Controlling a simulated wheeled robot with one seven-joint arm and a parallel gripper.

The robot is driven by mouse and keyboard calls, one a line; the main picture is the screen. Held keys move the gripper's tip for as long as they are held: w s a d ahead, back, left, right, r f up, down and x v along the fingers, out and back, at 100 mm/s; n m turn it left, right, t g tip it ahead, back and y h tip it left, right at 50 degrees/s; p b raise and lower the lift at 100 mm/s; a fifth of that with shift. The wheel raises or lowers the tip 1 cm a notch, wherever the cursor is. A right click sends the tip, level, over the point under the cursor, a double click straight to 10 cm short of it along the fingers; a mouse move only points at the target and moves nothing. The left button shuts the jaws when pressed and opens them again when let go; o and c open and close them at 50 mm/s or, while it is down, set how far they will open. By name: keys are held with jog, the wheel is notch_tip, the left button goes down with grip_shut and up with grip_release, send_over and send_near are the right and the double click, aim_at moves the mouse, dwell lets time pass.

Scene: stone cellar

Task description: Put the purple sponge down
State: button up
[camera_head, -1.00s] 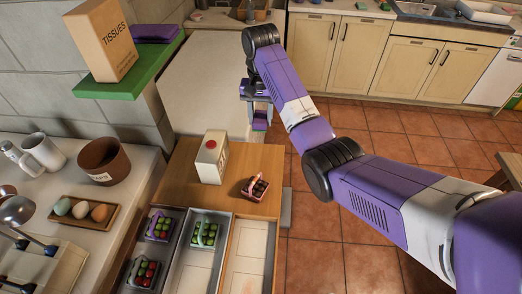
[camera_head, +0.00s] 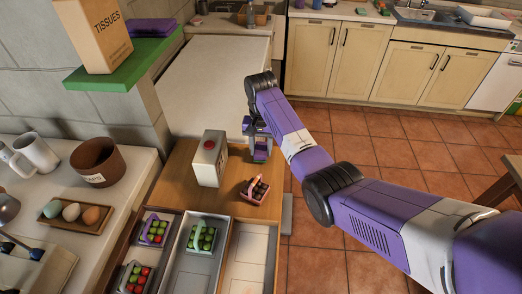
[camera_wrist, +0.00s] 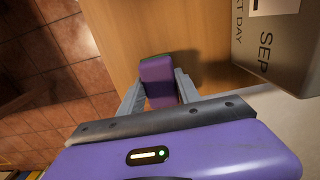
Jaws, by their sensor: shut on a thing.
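The purple sponge (camera_head: 261,154), with a green side, is between the fingers of my gripper (camera_head: 257,142) in the head view. In the wrist view my gripper (camera_wrist: 159,91) is shut on the sponge (camera_wrist: 158,76), with a finger at each side. The sponge is at the far right part of the wooden top (camera_head: 184,168), close to its edge. A shadow lies on the wood beside it. I cannot tell whether the sponge touches the wood.
A carton with a red cap (camera_head: 208,160) stands left of the sponge. A small basket of dark items (camera_head: 256,189) is just in front. Trays with berry baskets (camera_head: 203,239) lie nearer. Open tiled floor (camera_head: 370,215) is to the right. A pale worktop (camera_head: 215,85) is behind.

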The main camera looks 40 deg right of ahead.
aim_at(261, 148)
jog(key=shift+f, duration=0.5)
jog(key=shift+f, duration=0.2)
jog(key=o, duration=1.3)
notch_tip(261, 148, up, 11)
jog(key=shift+r, duration=0.1)
jog(key=shift+r+p, duration=0.65)
jog(key=shift+p, duration=0.2)
